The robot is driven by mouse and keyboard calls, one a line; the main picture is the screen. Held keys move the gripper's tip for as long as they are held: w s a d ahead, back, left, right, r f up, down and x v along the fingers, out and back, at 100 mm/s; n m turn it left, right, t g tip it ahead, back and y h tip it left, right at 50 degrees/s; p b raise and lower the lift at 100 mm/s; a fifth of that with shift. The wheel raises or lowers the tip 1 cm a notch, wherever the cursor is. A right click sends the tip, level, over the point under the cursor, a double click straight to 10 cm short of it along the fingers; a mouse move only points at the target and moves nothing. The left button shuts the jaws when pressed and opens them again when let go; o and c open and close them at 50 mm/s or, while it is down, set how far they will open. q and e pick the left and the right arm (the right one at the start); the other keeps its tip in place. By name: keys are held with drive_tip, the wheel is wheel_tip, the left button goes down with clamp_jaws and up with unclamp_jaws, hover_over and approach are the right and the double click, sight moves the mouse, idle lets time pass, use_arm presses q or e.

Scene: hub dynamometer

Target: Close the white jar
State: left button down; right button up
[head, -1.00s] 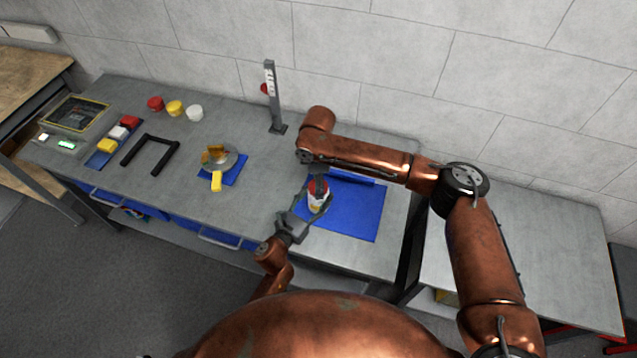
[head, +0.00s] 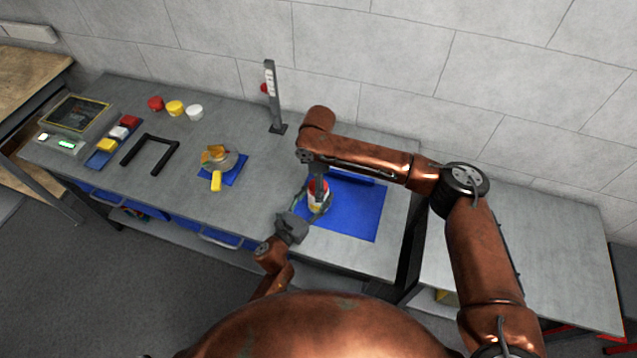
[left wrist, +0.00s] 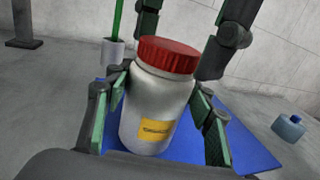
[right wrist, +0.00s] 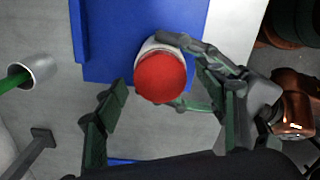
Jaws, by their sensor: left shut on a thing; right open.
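The white jar (left wrist: 150,110) stands upright with a yellow label on its front. A red lid (left wrist: 167,56) sits level on its top; I cannot tell how tight it is. My left gripper (left wrist: 160,112) is shut on the jar's body, one finger on each side. In the head view the jar (head: 317,201) is at the left edge of the blue mat (head: 358,212), partly hidden by both grippers. My right gripper (right wrist: 165,122) is open above the jar, its fingers apart and clear of the red lid (right wrist: 160,77) in the right wrist view.
A cup with a green rod (left wrist: 114,50) stands near the jar. A dark post (head: 272,98) stands at the back. Red, yellow and white pots (head: 175,108) and a black frame (head: 150,152) are further left.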

wheel_tip(320, 180, up, 12)
idle(0.6)
use_arm(q)
drive_tip(key=c, duration=0.8)
unclamp_jaws()
drive_tip(key=v, duration=1.2)
drive_tip(key=shift+d+f, duration=0.1)
use_arm(e)
drive_tip(key=shift+d, duration=0.1)
